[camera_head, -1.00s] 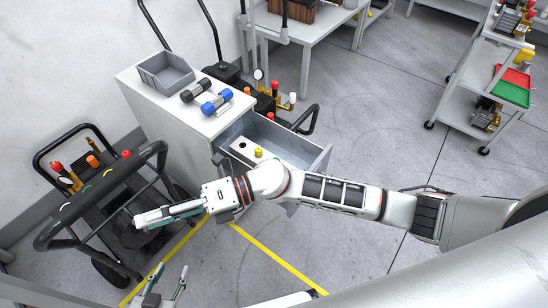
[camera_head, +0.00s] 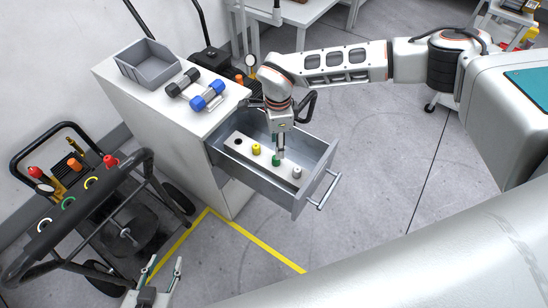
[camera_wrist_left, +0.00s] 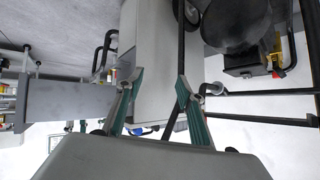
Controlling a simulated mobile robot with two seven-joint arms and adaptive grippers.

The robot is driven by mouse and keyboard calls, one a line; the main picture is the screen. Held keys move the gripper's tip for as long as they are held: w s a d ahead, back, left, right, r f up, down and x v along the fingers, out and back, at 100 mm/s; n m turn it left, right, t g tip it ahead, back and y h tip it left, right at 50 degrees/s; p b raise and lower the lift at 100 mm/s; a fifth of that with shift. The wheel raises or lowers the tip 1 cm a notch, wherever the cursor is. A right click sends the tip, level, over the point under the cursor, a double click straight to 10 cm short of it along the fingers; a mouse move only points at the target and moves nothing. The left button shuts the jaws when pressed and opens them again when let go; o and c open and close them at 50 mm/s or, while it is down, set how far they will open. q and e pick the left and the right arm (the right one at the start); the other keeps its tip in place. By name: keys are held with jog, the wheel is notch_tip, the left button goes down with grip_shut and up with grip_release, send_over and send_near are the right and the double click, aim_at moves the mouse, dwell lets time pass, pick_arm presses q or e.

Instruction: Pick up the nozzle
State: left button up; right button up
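An open drawer (camera_head: 312,195) holds a white strip (camera_head: 247,153) with a yellow nozzle (camera_head: 257,149), a green nozzle (camera_head: 276,160) and a grey-white nozzle (camera_head: 297,173) standing in it, plus a dark hole at its left end. My right gripper (camera_head: 280,152) points down into the drawer, right at the green nozzle. Its fingers show edge-on, so I cannot tell whether it is open or shut on that nozzle. My left gripper (camera_head: 164,269) is low at the bottom left, its fingers apart and empty. Its spread fingers also show in the left wrist view (camera_wrist_left: 160,78).
A pressure washer cart (camera_head: 85,215) stands at the left. The floor right of the drawer is clear.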

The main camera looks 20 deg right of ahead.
aim_at(276, 162)
jog(key=shift+s+f, duration=0.25)
jog(key=shift+f, duration=0.15)
jog(key=shift+a+f, duration=0.1)
jog(key=shift+f, duration=0.15)
jog(key=f, duration=0.3)
jog(key=f+b, duration=0.1)
jog(key=shift+s+a+f, duration=0.2)
jog(key=shift+s, duration=0.05)
jog(key=shift+w+f, duration=0.1)
jog(key=shift+f, duration=0.2)
jog(key=shift+c, duration=0.7)
grip_shut()
pick_arm(q)
jog(key=shift+s+a+f, duration=0.1)
jog(key=shift+s+f, duration=0.2)
jog(key=shift+f, duration=0.2)
